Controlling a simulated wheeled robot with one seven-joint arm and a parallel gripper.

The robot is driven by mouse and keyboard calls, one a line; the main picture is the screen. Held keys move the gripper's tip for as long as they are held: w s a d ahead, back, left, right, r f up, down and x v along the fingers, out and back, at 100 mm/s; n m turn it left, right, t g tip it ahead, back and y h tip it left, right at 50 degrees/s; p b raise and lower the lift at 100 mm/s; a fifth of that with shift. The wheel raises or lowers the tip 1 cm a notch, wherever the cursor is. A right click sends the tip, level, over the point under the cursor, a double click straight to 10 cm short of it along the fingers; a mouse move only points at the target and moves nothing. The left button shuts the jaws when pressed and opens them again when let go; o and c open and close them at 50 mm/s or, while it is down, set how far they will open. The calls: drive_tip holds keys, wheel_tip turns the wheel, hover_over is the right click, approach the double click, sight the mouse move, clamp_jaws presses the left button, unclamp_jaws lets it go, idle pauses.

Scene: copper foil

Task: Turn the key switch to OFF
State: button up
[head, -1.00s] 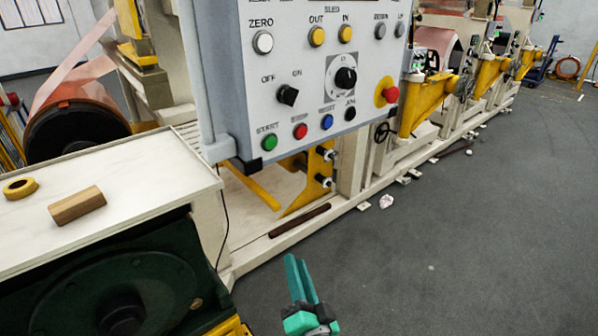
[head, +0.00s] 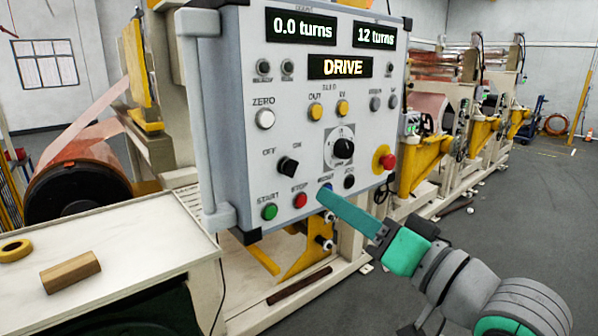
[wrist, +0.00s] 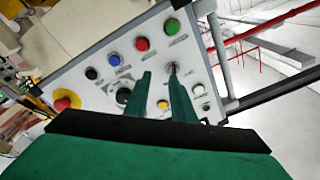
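The key switch (head: 288,167) is a small black knob on the grey control panel, with OFF at its upper left and ON at its upper right. Which label it points to is too small to tell. My gripper (head: 322,193) has green fingers and comes in from the lower right in front of the panel, its tips near the blue button (head: 327,188). In the wrist view my gripper (wrist: 160,75) is open and empty, with a gap between the fingers. There the key switch (wrist: 174,68) shows beside the right fingertip, partly hidden; contact cannot be told.
Close by on the panel are the green START button (head: 269,211), the red STOP button (head: 300,200), a black dial (head: 343,149) and a red emergency stop (head: 388,162). A display (head: 340,67) reads DRIVE.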

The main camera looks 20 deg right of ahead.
sight(295, 170)
drive_tip(key=s+r+n+g, duration=0.1)
drive_tip(key=s+r, duration=0.2)
drive_tip(key=r, duration=0.1)
drive_tip(key=x, duration=0.7)
drive_tip(key=a+x, duration=0.1)
drive_tip(key=x, duration=0.2)
drive_tip(key=shift+w+a+f, duration=0.1)
drive_tip(key=shift+w+f, duration=0.05)
drive_tip(key=shift+f, duration=0.2)
clamp_jaws()
